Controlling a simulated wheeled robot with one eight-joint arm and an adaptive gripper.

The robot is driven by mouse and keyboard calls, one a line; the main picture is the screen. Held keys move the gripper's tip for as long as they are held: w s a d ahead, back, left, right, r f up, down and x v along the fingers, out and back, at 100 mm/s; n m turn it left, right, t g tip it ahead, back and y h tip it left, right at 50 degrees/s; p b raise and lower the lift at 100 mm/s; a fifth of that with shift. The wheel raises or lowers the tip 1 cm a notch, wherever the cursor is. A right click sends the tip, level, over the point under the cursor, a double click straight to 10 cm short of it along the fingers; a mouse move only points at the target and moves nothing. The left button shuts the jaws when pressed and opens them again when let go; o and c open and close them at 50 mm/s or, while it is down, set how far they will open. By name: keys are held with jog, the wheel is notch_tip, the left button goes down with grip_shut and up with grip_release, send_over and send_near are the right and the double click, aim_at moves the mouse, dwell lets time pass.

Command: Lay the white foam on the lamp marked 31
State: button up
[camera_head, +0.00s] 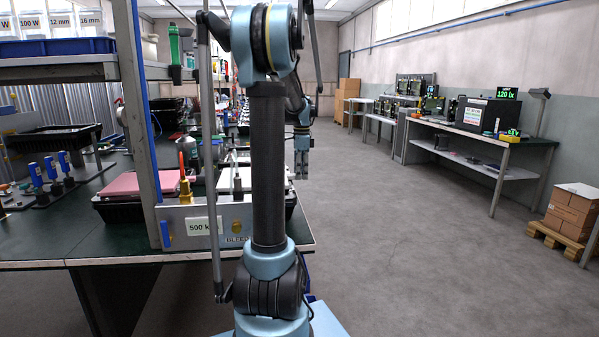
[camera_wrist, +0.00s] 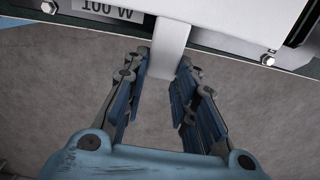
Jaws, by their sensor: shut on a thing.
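The white foam (camera_wrist: 235,15) fills the top of the wrist view as a flat white sheet, with a narrow white tab (camera_wrist: 169,48) hanging toward me. My gripper (camera_wrist: 166,70) has its fingertips closed on both sides of this tab. In the head view, a white sheet (camera_head: 226,180) lies on the bench, partly hidden behind my arm. Several dark lamps (camera_head: 415,86) stand on the right-hand bench. I cannot read a 31 on any of them.
A pink sheet (camera_head: 137,183) lies on a black tray left of the white one. A shelf post (camera_head: 140,110) and a box labelled 500 (camera_head: 203,226) stand near.

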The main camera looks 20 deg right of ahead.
jog(key=o, duration=1)
jog(key=shift+o, duration=0.2)
notch_tip(320, 180, up, 12)
jog(key=shift+s, duration=0.1)
